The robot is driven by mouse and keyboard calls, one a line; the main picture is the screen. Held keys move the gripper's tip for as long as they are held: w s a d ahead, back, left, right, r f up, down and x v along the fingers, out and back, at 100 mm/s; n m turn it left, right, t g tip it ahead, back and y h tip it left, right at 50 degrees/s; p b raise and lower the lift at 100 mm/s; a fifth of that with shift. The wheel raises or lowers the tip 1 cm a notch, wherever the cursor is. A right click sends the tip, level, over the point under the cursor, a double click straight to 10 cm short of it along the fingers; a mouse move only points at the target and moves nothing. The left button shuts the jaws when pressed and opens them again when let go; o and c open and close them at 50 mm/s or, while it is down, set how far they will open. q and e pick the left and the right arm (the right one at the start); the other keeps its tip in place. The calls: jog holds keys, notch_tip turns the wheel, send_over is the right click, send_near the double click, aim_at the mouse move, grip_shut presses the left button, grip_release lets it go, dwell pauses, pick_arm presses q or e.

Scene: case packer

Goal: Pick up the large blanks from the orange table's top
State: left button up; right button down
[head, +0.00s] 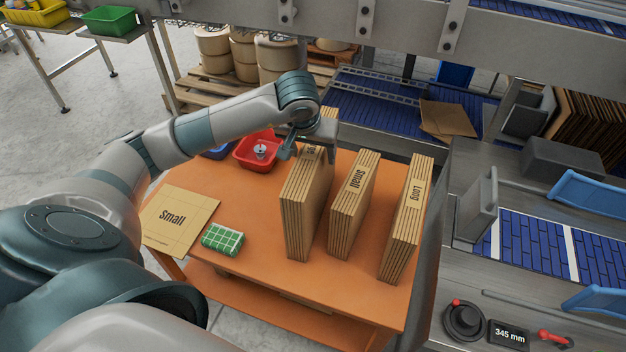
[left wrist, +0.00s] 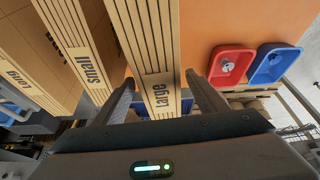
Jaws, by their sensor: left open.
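The large blanks (head: 298,216) stand upright as a tan cardboard bundle on the orange table (head: 260,262), leftmost of three bundles. In the left wrist view the large blanks (left wrist: 150,50) show their "Large" label between the two fingers. My left gripper (head: 308,150) is at the far upper end of this bundle. In the left wrist view my left gripper (left wrist: 160,95) is open, with one finger on each side of the bundle. I cannot tell whether the fingers touch it. My right gripper is not in view.
The small blanks (head: 352,205) and long blanks (head: 405,220) stand to the right. A red bin (head: 258,163), a blue bin (head: 220,152), a green checked block (head: 222,239) and a flat "Small" sheet (head: 180,218) are left. The conveyor machine (head: 480,270) borders the table's right.

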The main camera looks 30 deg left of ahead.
pick_arm(q)
jog(key=shift+p+x, duration=0.35)
jog(key=shift+x, duration=0.9)
jog(key=shift+r, duration=0.1)
grip_shut()
